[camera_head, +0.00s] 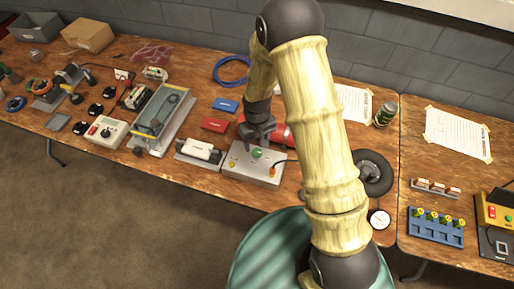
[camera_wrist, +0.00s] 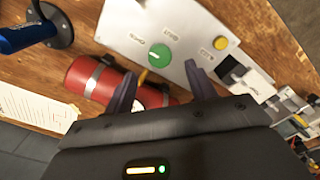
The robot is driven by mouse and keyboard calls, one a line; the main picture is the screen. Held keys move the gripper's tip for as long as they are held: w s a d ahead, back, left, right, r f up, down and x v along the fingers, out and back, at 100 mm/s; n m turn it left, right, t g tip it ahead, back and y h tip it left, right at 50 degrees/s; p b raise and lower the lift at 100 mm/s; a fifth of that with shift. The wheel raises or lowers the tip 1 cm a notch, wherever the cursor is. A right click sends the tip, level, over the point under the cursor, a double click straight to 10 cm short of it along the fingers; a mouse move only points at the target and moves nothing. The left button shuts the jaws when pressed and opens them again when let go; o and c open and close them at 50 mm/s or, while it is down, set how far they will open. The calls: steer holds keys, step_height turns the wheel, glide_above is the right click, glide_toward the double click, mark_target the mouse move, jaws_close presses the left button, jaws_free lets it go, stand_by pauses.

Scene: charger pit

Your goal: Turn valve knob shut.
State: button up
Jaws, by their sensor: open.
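A grey-white control box (camera_head: 240,172) stands near the front edge of the wooden bench. A round green knob (camera_head: 257,153) sits on its top face and also shows in the wrist view (camera_wrist: 158,57). Small labels lie around the knob, too blurred to read surely. It appears to be the valve knob. My gripper (camera_head: 260,146) points down over the box, open. In the wrist view its fingertips (camera_wrist: 160,69) stand apart on either side of the knob's near side. I see nothing between them. Whether they touch the knob I cannot tell.
A red cylinder (camera_wrist: 92,80) lies right behind the box. A black-and-white device (camera_head: 203,151) stands close on its left. Red (camera_head: 214,125) and blue (camera_head: 226,105) boxes lie behind left. A black wheel (camera_head: 375,172) and a dial gauge (camera_head: 379,219) are to the right.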

mark_target(257, 152)
steer(key=shift+f+p, duration=0.3)
steer(key=shift+f, duration=2.35)
steer(key=c, duration=1)
